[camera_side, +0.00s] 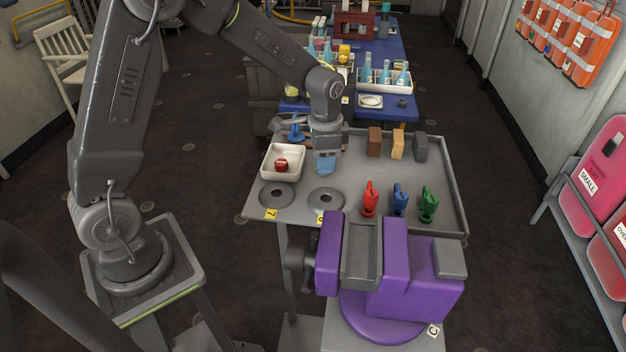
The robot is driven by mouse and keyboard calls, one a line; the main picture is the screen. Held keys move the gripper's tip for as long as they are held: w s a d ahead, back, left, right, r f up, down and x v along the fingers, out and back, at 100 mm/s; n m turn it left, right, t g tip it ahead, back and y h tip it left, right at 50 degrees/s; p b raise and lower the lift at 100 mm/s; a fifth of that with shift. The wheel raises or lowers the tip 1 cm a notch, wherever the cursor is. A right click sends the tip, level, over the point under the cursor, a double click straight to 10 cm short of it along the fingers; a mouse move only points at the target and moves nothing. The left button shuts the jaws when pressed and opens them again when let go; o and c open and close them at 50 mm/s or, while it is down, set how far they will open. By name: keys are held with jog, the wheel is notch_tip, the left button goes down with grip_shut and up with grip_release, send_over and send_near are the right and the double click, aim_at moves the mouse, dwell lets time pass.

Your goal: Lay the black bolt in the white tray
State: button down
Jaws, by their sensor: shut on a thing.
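The white tray (284,174) sits at the left of the grey worktable and holds a small dark red piece (281,166). My gripper (326,152) points down just right of the tray. It is shut on a light blue piece (325,165), seen low between or below the fingers. Its full shape is partly hidden by the gripper, and I cannot tell whether it touches the table. I cannot make out a black bolt anywhere with certainty.
Two grey ring discs (277,197) lie in front of the tray. Red (370,198), blue (400,199) and green (428,204) pieces stand at right. Brown, tan and grey blocks (420,147) stand behind. A purple vise (420,285) is in front. The table's centre is clear.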

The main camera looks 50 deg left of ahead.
jog(key=s+a+r+n, duration=0.1)
jog(key=s+a+r, duration=0.1)
jog(key=a, duration=0.6)
jog(key=s+a+r+n, duration=0.1)
jog(key=s+a+r, duration=0.15)
jog(key=a, duration=0.65)
jog(key=s+a+r+n, duration=0.1)
jog(key=s+a, duration=0.2)
jog(key=a, duration=0.5)
jog(key=shift+w+d+f, duration=1.15)
jog(key=shift+w+f, duration=0.4)
jog(key=shift+f, duration=0.25)
jog(key=shift+w+d+f, duration=1.1)
jog(key=shift+w+f, duration=0.4)
jog(key=shift+f, duration=0.25)
jog(key=shift+w+d+f, duration=1.15)
jog(key=shift+w+f, duration=0.4)
jog(key=shift+f, duration=0.25)
jog(key=shift+f, duration=0.3)
jog(key=c, duration=0.8)
grip_release()
